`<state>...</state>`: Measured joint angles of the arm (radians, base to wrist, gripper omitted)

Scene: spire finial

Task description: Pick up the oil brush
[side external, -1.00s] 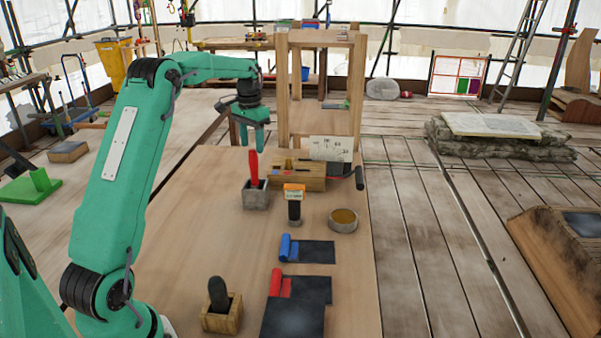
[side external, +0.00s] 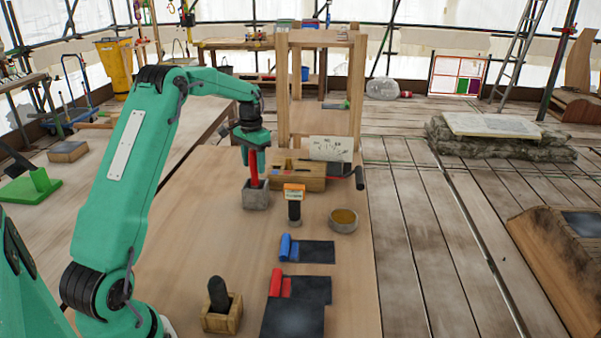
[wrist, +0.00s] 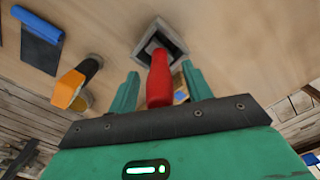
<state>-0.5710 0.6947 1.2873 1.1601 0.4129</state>
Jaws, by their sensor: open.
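A red handle (side external: 254,181) stands upright in a grey square holder (side external: 256,199); its lower end is hidden inside. My gripper (side external: 254,165) is directly above the holder, pointing down. In the wrist view, my open gripper (wrist: 160,72) has one finger on each side of the red handle (wrist: 159,84), with gaps beside it. A black handle (side external: 217,293) stands in a small wooden box (side external: 222,318) at the near left of the table. I cannot tell from the pictures which handle belongs to the oil brush.
A wooden block (side external: 309,181) lies behind the holder. To the right stand an orange-topped bottle (side external: 294,206) and a round tin (side external: 343,220). A blue roll (side external: 285,246) and a red roll (side external: 280,285) lie nearer. The table's left-middle is clear.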

